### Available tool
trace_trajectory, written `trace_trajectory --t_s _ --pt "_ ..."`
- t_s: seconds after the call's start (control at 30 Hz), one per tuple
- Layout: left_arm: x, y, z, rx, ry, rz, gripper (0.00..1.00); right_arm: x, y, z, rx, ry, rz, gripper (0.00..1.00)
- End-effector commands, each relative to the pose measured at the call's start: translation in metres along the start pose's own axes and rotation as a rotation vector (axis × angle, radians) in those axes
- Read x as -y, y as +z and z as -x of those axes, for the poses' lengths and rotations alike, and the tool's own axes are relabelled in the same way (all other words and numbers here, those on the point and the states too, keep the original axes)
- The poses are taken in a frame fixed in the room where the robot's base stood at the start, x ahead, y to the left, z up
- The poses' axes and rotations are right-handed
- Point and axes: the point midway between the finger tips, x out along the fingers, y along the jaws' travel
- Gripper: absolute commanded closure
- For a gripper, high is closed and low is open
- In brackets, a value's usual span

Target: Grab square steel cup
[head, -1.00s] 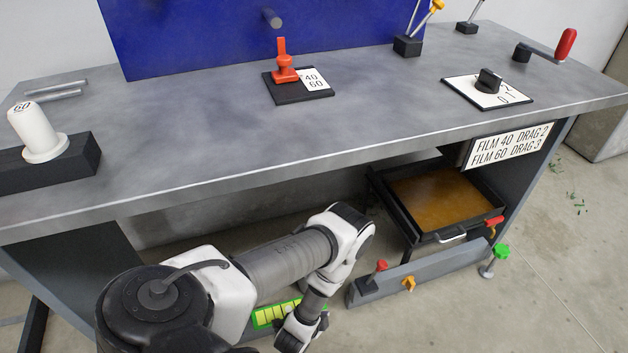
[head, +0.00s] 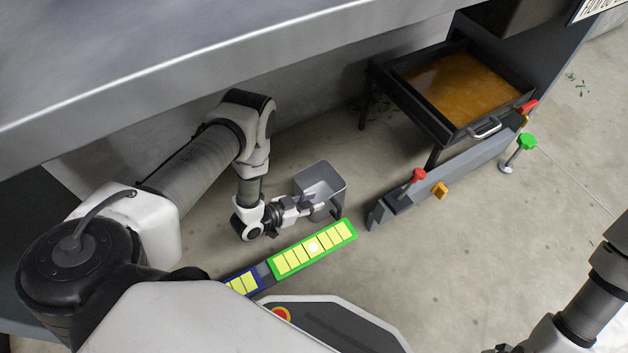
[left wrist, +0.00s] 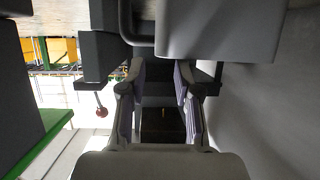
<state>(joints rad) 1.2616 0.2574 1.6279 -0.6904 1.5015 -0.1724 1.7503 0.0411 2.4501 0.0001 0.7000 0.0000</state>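The square steel cup (head: 328,176) is a grey, open-topped square box below the bench, in the middle of the head view. My left gripper (head: 306,204) is at its near left side, with its fingers close to the wall. In the left wrist view my left gripper (left wrist: 160,103) has its two fingers apart, with a gap between them. A large grey block, likely the cup (left wrist: 220,28), fills the top, with a dark loop-like part beside it. I cannot tell whether the fingers touch it. My right gripper is out of frame; only arm links show at lower right.
A green-framed strip with yellow cells (head: 300,257) lies just below the cup. A grey bar (head: 455,172) with red and orange knobs stands to the right, before a dark tray (head: 400,92) with brown contents. The bench edge (head: 200,75) overhangs behind.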

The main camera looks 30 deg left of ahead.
Motion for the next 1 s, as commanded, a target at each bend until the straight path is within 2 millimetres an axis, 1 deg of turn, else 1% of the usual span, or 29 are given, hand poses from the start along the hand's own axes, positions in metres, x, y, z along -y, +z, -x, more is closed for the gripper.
trace_trajectory --t_s 0.03,0.23,0.37,0.4,0.47,0.53,0.7,0.73,0.77,0.8,1.0 --pt "0.0 0.005 -0.013 -0.003 0.0 -0.003 0.68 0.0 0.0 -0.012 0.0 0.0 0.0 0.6" --pt "-0.001 0.003 -0.034 -0.001 -0.001 -0.002 0.68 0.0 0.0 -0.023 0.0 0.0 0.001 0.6" --pt "-0.005 0.006 -0.057 -0.002 0.0 -0.004 0.68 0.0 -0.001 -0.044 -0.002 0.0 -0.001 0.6" --pt "-0.006 0.006 -0.065 -0.002 -0.001 -0.004 0.68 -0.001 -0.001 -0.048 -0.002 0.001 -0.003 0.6" --pt "-0.005 0.005 -0.073 -0.001 -0.002 -0.003 0.68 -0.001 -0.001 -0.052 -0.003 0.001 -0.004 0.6" --pt "-0.005 0.002 -0.077 0.0 -0.002 -0.003 0.68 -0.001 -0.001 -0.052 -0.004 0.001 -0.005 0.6" --pt "-0.005 0.0 -0.076 0.001 -0.003 -0.002 0.68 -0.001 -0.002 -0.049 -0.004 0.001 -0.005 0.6" --pt "-0.005 0.0 -0.076 0.001 -0.003 -0.002 0.75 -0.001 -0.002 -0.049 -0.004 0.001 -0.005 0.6" --pt "-0.005 0.0 -0.076 0.001 -0.003 -0.002 0.85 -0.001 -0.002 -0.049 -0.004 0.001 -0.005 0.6" --pt "-0.005 0.0 -0.076 0.001 -0.003 -0.002 1.0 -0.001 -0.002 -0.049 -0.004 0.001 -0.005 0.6" --pt "-0.005 0.0 -0.076 0.001 -0.003 -0.002 1.0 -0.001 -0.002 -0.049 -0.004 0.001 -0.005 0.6"
